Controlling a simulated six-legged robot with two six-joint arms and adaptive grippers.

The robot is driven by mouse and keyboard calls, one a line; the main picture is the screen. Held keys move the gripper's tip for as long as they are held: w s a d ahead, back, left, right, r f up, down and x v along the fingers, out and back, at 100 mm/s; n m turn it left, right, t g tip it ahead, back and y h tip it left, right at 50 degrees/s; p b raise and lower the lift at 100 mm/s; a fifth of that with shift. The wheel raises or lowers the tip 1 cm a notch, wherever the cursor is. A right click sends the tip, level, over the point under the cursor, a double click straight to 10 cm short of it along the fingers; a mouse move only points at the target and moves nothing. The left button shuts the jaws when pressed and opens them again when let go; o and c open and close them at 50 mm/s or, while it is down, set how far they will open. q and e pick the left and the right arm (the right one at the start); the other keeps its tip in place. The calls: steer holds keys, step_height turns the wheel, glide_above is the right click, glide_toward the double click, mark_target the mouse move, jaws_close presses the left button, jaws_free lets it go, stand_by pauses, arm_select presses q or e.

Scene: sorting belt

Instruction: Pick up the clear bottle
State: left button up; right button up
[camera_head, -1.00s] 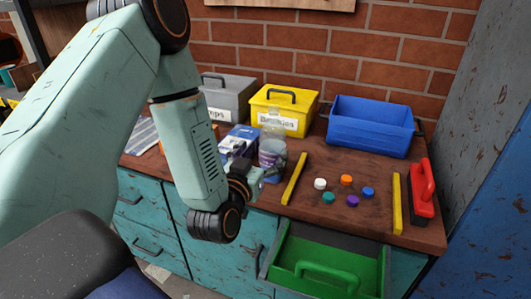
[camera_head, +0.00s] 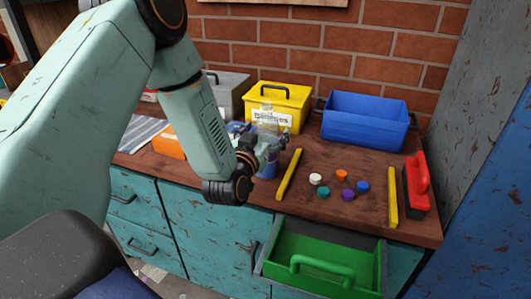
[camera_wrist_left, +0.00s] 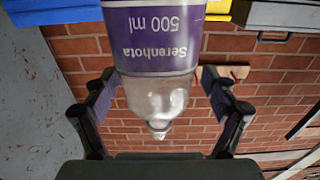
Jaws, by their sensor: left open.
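The clear bottle (camera_head: 266,121) stands upright on the brown workbench, with a purple label. In the left wrist view the bottle (camera_wrist_left: 157,100) is upside down in the picture, its label reading "Serenhota 500 ml". My left gripper (camera_wrist_left: 158,80) is open, with one finger on each side of the bottle around the label's end and shoulder. In the head view my left gripper (camera_head: 264,152) is at the bottle, partly covering it. Whether the fingers touch it cannot be told. My right gripper is not in view.
Behind stand a yellow box (camera_head: 294,97), a grey box (camera_head: 232,92) and a blue bin (camera_head: 363,125). To the right are yellow bars (camera_head: 289,174), several coloured caps (camera_head: 315,179) and a red-handled brush (camera_head: 418,190). A green tray (camera_head: 320,267) sits below the bench edge.

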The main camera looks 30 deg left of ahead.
arm_select(q)
steer(key=shift+d, duration=0.2)
steer(key=c, duration=0.4)
steer(key=shift+a, duration=0.15)
steer(key=c, duration=0.4)
jaws_close()
